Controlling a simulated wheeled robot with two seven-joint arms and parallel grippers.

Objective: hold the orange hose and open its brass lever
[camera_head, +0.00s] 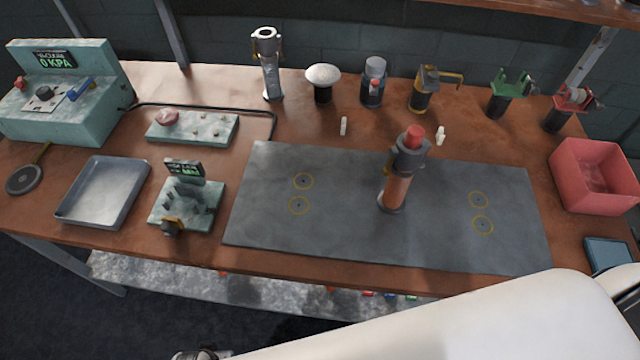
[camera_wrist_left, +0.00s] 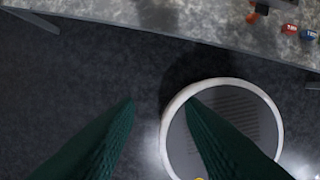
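An orange upright tube (camera_head: 397,190), which looks like the orange hose, stands on the grey mat right of its middle. It has a dark grey collar (camera_head: 409,153) and a red cap (camera_head: 414,134) on top. A small yellowish part shows at the collar's left side; I cannot tell whether it is the brass lever or how it is set. My left gripper (camera_wrist_left: 160,103) shows in the left wrist view as two dark green fingers, apart and empty, over the floor in front of the bench. It is away from the tube. My right gripper is not in view.
The grey mat (camera_head: 340,225) is otherwise clear, with yellow ring marks. Left are a metal tray (camera_head: 72,215), a small fixture (camera_head: 185,205) and a pressure box (camera_head: 60,110). Several fittings, including a brass-handled one (camera_head: 424,95), stand behind. A red bin (camera_head: 595,180) is right.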

